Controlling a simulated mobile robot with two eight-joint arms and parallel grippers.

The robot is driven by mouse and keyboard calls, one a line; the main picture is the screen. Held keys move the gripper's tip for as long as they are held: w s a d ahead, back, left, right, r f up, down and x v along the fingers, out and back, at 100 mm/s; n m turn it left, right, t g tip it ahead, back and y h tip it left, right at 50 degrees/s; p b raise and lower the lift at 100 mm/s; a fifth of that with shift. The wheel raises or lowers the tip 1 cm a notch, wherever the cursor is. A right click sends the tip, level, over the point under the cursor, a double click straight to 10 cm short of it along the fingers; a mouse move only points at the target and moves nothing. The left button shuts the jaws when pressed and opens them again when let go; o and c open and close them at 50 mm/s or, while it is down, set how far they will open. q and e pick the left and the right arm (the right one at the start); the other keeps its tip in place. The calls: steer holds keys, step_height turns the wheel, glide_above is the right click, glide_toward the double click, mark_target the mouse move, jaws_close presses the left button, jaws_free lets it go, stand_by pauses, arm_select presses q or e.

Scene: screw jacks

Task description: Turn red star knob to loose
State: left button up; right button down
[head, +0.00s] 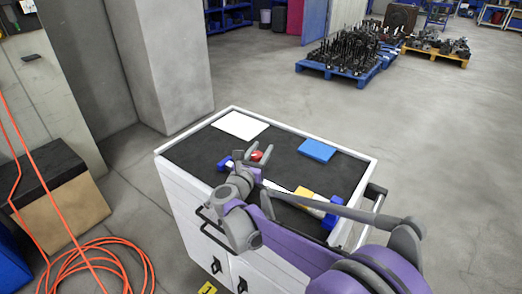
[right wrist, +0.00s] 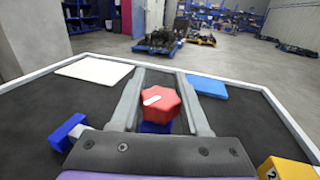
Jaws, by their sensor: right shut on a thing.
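The red star knob (right wrist: 160,106) sits between the two fingers of my right gripper (right wrist: 160,98) in the right wrist view. A pale mark shows on the knob's top, and a blue part (right wrist: 154,127) shows beneath it. The right gripper is shut on the knob, with the fingers along its left and right sides. In the head view the knob (head: 257,155) is a small red spot at my right gripper (head: 258,153), above the dark mat of the cart. My left gripper is not in view.
A white sheet (head: 240,125) and a blue block (head: 317,150) lie on the cart top (head: 285,145). A blue piece (right wrist: 67,132) is left of the gripper, and a yellow block (right wrist: 286,168) is at right. An orange hose (head: 95,265) lies on the floor.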

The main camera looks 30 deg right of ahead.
mark_target(258, 160)
steer(key=shift+w+a+n+t+y+p, duration=0.2)
steer(key=shift+n+t+y+p, duration=0.55)
steer(key=shift+n+t+y, duration=0.35)
steer(key=shift+w+a+n+t+y+p, duration=0.1)
steer(key=shift+a+n+t+y+p, duration=0.15)
steer(key=shift+n+t+y+p, duration=0.8)
steer(key=shift+w+a+n+t+y+p, duration=0.2)
steer(key=shift+n+t+y+p, duration=0.4)
steer(key=shift+y, duration=0.85)
steer(key=shift+n, duration=0.25)
steer(key=shift+c, duration=1.9)
jaws_free()
steer(key=v, duration=1.1)
steer(key=shift+d, duration=0.1)
steer(key=shift+f, duration=0.1)
